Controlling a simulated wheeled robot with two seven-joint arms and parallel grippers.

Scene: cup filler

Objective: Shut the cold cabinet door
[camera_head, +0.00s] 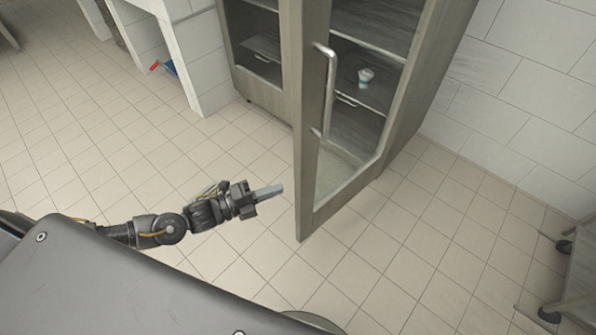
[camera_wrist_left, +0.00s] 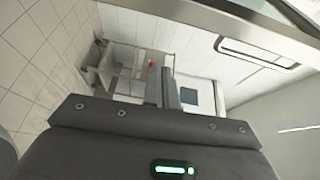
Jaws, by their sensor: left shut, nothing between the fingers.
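The cold cabinet (camera_head: 268,100) stands at the top of the head view. Its door (camera_head: 308,200), a grey frame with a glass pane, stands open and juts out towards me. The door has a long pale vertical handle (camera_head: 329,90). My left gripper (camera_head: 274,190) is shut and empty, a little left of the door's lower free edge, apparently apart from it. In the left wrist view, a framed pane with a pale handle (camera_wrist_left: 255,52) shows at the upper right. My right gripper is not in view.
A small white cup (camera_head: 365,76) sits on a shelf inside the cabinet. A white tiled counter (camera_head: 190,50) stands to its left, with a red and blue item (camera_head: 168,67) beside it. A wheeled cart (camera_head: 575,275) is at the right edge. The tiled floor between is clear.

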